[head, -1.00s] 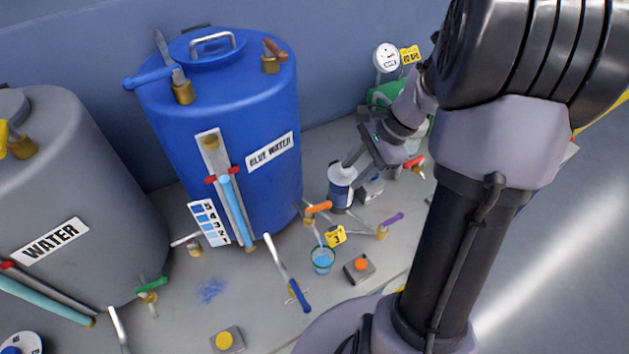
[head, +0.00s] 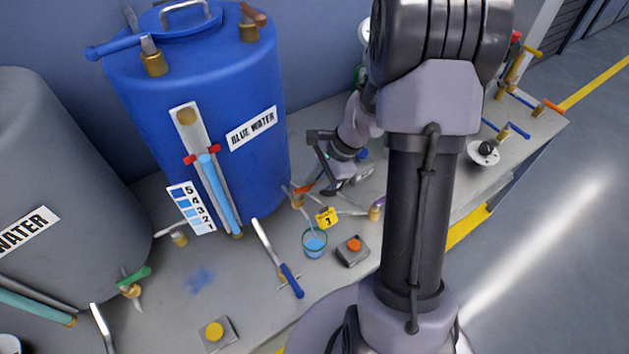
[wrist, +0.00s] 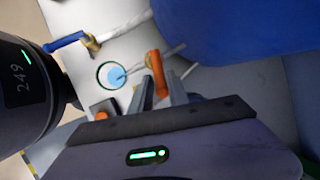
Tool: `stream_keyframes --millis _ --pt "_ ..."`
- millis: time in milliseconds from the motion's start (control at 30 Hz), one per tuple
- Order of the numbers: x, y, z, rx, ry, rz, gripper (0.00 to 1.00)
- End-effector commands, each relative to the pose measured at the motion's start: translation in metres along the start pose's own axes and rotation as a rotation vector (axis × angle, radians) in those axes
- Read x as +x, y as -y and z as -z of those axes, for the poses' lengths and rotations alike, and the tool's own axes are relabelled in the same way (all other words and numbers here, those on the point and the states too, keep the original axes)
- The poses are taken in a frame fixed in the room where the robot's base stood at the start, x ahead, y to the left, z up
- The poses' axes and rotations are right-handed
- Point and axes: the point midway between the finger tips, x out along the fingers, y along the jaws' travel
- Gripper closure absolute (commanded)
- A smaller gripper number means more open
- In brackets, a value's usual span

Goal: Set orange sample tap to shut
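The orange sample tap (head: 303,188) sits low at the right side of the blue water tank. Its orange handle also shows in the wrist view (wrist: 157,72), between my two fingers. My gripper (wrist: 157,80) is open around the handle, with one finger on each side; I cannot tell whether either touches it. In the head view my gripper (head: 327,182) is just right of the tap. A cup of blue liquid (head: 314,243) stands below the tap's outlet. A thin pale line runs from the tap to the cup; I cannot tell whether it is flowing.
The blue tank (head: 205,85) is close behind the tap. A grey tank (head: 65,190) stands at left.

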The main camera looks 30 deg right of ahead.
Motion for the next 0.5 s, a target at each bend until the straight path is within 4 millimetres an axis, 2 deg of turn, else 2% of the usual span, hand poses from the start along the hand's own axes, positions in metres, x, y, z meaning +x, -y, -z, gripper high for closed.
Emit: stream_keyframes --millis 33,100,267,400,500 --pt "-0.0001 0.0000 0.0000 0.000 0.000 0.000 0.91" --pt "-0.0001 0.0000 0.0000 0.000 0.000 0.000 1.00" --pt "-0.0005 0.0013 -0.0002 -0.016 0.004 -0.007 1.00" --pt "-0.0003 0.0084 -0.0004 -0.152 0.034 -0.064 1.00" --pt "0.0012 0.0087 0.0002 -0.175 0.039 -0.073 1.00"
